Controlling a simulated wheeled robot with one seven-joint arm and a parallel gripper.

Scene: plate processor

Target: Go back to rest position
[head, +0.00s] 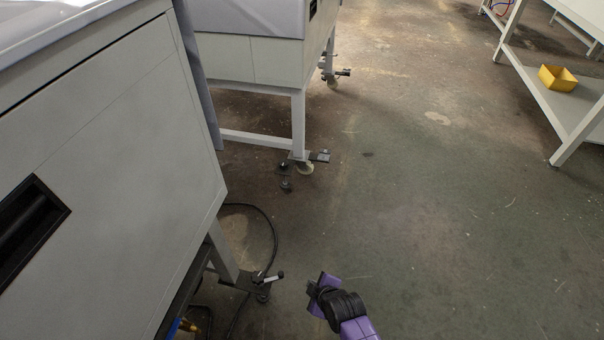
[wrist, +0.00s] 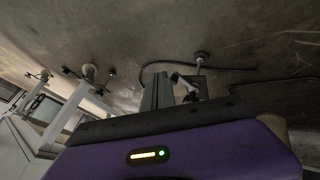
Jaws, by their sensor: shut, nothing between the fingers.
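My gripper (head: 318,293) is at the bottom centre of the head view, at the end of my purple and black arm. It is over the bare floor, to the right of the near machine's wheeled leg, and apart from it. Nothing is held.
A large grey machine (head: 110,150) with a black recessed handle fills the left. A second machine (head: 250,60) on castors stands behind it. A black cable (head: 272,225) lies on the floor. A shelf with a yellow bin (head: 557,78) is at upper right. The middle floor is clear.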

